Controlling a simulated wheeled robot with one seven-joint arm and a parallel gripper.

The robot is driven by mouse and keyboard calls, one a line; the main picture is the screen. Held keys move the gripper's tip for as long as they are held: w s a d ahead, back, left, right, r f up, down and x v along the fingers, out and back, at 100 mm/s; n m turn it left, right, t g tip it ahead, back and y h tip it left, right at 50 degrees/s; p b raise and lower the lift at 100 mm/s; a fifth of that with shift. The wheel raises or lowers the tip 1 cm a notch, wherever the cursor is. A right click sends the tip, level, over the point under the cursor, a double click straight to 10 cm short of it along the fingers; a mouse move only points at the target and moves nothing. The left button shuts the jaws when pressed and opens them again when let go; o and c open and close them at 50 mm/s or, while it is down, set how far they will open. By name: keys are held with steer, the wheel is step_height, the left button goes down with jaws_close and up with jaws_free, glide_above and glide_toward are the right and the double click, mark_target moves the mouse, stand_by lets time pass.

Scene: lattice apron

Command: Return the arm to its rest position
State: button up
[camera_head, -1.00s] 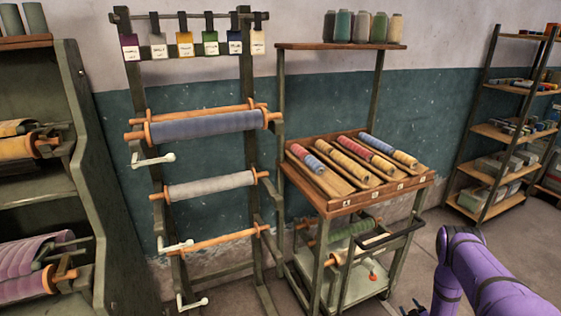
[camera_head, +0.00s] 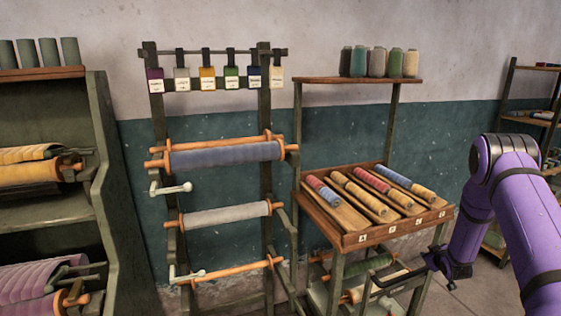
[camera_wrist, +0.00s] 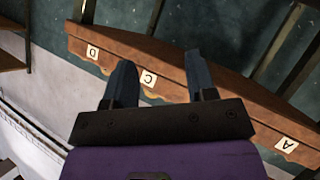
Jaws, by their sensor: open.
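My purple arm (camera_head: 512,190) is raised at the right of the head view, bent at the elbow, with the forearm hanging down. My gripper (camera_head: 424,272) is a small dark shape low at the right, in front of the cart's lower right side. In the wrist view my gripper (camera_wrist: 162,75) shows two dark fingers spread apart with nothing between them. Beyond the fingers is the wooden tray edge (camera_wrist: 185,72) with letter tags, apart from the fingers as far as I can tell.
The cart's sloped wooden tray (camera_head: 395,233) holds several coloured rolls. A rack (camera_head: 265,110) with rollers and hanging tags stands left of it. A green shelf (camera_head: 105,190) with fabric rolls is at the far left. Another shelf (camera_head: 505,95) stands behind my arm.

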steer(key=s+a+r+m+g, duration=0.1)
steer(key=a+r, duration=0.2)
steer(key=r, duration=0.7)
steer(key=a+r+m+g, duration=0.1)
steer(key=a+r, duration=0.1)
steer(key=r, duration=0.9)
steer(key=s+a+r+m+g, duration=0.1)
steer(key=s+a+r, duration=0.35)
steer(key=r, duration=0.25)
steer(key=s+a+r, duration=0.3)
steer(key=s+r, duration=0.2)
steer(key=r, duration=0.3)
steer(key=s+a+r+m+g+y, duration=0.1)
steer(key=s+a+r, duration=0.35)
steer(key=s, duration=0.45)
steer(key=s+a+r+g, duration=0.1)
steer(key=s+a+r, duration=0.3)
steer(key=s, duration=0.5)
steer(key=s+a+r+g, duration=0.1)
steer(key=s+a, duration=0.1)
steer(key=s, duration=0.8)
steer(key=s+a+r+g+y, duration=0.1)
steer(key=s+a, duration=0.1)
steer(key=s, duration=0.8)
steer(key=shift+s+a+m, duration=0.15)
steer(key=shift+a+m, duration=0.15)
steer(key=shift+m, duration=0.1)
